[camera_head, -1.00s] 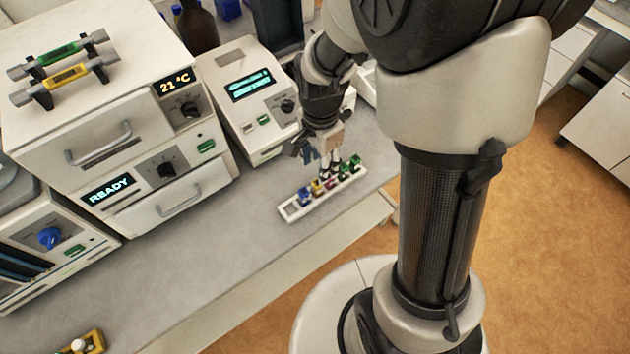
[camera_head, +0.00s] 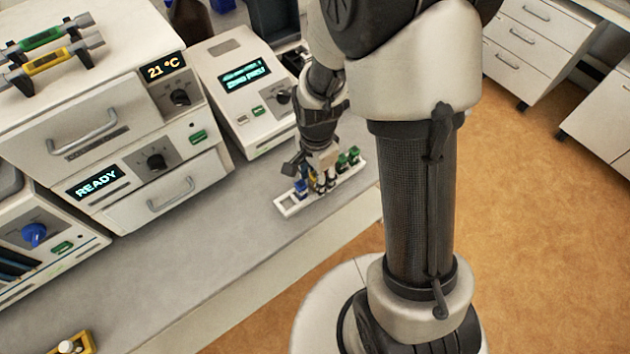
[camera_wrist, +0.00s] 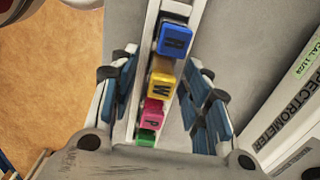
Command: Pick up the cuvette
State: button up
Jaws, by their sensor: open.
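A white rack (camera_head: 288,209) on the bench holds several cuvettes in a row. In the wrist view their lettered caps are blue (camera_wrist: 175,39), yellow (camera_wrist: 161,83), pink (camera_wrist: 154,112) and green (camera_wrist: 146,137). In the head view the blue cap (camera_head: 301,187) is left of my gripper (camera_head: 322,180) and green caps (camera_head: 350,155) are right of it. My gripper points down over the rack, open. In the wrist view its blue-padded fingers (camera_wrist: 163,84) stand on either side of the row, around the yellow cap. The gripper hides the middle cuvettes in the head view.
A spectrometer (camera_head: 222,77) with a lit display stands just behind the rack. A white two-drawer unit (camera_head: 81,130) reading READY is to the left. The bench front (camera_head: 225,245) is clear, and its edge is close to the rack.

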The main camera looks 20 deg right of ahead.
grip_shut()
dwell(0.3)
jog(key=shift+r, duration=0.15)
